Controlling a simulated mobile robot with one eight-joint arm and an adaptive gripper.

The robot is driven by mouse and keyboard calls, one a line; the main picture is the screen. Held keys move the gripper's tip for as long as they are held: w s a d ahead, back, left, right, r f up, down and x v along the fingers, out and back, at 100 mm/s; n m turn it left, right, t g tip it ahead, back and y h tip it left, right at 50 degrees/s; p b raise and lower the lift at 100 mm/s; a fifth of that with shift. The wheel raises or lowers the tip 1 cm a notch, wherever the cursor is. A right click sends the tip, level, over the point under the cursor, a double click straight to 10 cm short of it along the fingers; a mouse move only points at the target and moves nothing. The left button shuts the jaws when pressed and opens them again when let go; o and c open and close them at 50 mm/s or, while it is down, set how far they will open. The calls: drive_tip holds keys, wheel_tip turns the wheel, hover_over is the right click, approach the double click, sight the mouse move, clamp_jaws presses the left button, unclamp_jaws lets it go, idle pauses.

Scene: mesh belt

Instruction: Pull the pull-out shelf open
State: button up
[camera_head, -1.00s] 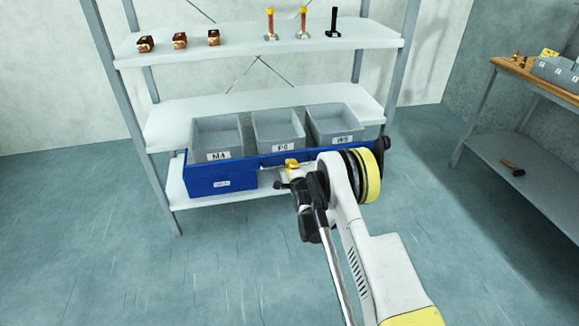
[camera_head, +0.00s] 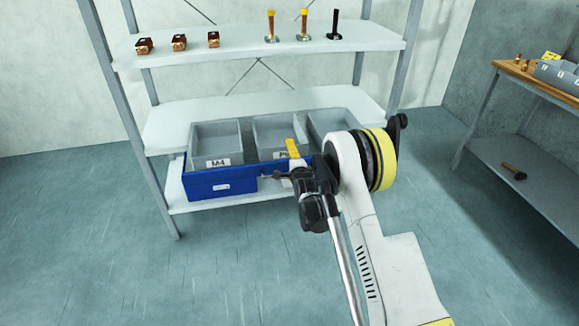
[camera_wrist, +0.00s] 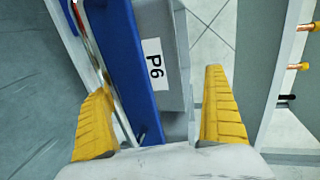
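The pull-out shelf is a blue tray (camera_head: 222,184) low in the rack. It carries grey bins, among them M4 (camera_head: 215,140) and one marked P6 in the wrist view (camera_wrist: 172,40). My gripper (camera_wrist: 160,118) is open, its yellow fingers on either side of the blue front panel (camera_wrist: 125,55) and the P6 bin's wall. A thin bar runs along the panel's outer face near the left finger; contact cannot be told. In the head view, one yellow fingertip shows over the P6 bin; my wrist and arm hide the tray's right part.
The grey rack's top shelf (camera_head: 245,55) holds several small brown blocks and upright pegs. A workbench (camera_head: 541,82) with a grey bin stands at the right, a hammer on its lower shelf (camera_head: 530,165). The floor in front of the rack is clear at the left.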

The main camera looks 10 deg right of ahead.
drive_tip(key=shift+s+r+g, duration=0.5)
drive_tip(key=shift+s+r, duration=0.05)
drive_tip(key=shift+s, duration=0.25)
drive_tip(key=v, duration=0.3)
drive_tip(key=shift+s+a+r, duration=0.1)
drive_tip(key=shift+s+r, duration=0.05)
drive_tip(key=shift+r, duration=0.1)
drive_tip(key=c, duration=0.9)
drive_tip(key=shift+s+f+v, duration=0.1)
drive_tip(key=shift+f+v, duration=0.25)
drive_tip(key=shift+v, duration=1.15)
drive_tip(key=shift+s+f+v, duration=0.15)
drive_tip(key=shift+f+v, duration=0.15)
drive_tip(key=shift+v, duration=1.2)
drive_tip(key=shift+s+f+v, duration=0.1)
drive_tip(key=shift+f+v, duration=0.25)
drive_tip(key=shift+v, duration=1.15)
